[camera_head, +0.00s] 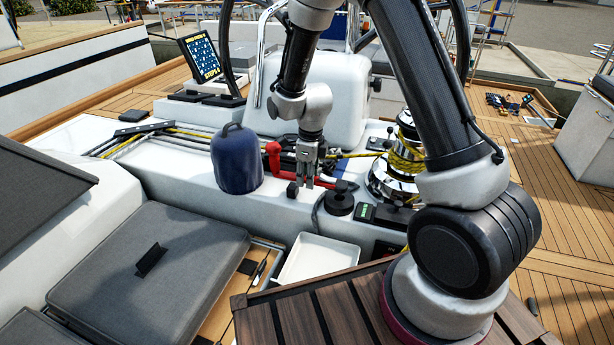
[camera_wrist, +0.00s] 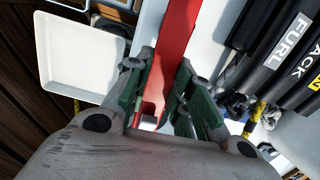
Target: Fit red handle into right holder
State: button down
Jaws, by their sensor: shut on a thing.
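The red handle (camera_head: 273,162) is held above the white cockpit bench, with its upright grip at left and its bar running right behind my fingers. In the wrist view the red bar (camera_wrist: 178,45) runs up between the green-padded fingers. My gripper (camera_head: 306,178) points down and is shut on the handle; its fingers hide part of it. A round black piece (camera_head: 339,203) stands just right of and below my gripper, and a small black block (camera_head: 292,190) is at its left. I cannot tell which one is the right holder.
A dark blue covered cylinder (camera_head: 237,160) stands close left of the handle. Chrome winches with yellow rope (camera_head: 397,180) stand at right. A white tray (camera_head: 318,260) lies below in front; it also shows in the wrist view (camera_wrist: 80,60). Black rope clutches (camera_wrist: 285,65) are nearby.

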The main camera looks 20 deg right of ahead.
jog(key=shift+f, duration=0.65)
jog(key=shift+f, duration=0.35)
jog(key=shift+f, duration=0.7)
dwell(0.3)
jog(key=c, duration=0.7)
grip_release()
jog(key=shift+r, duration=4.55)
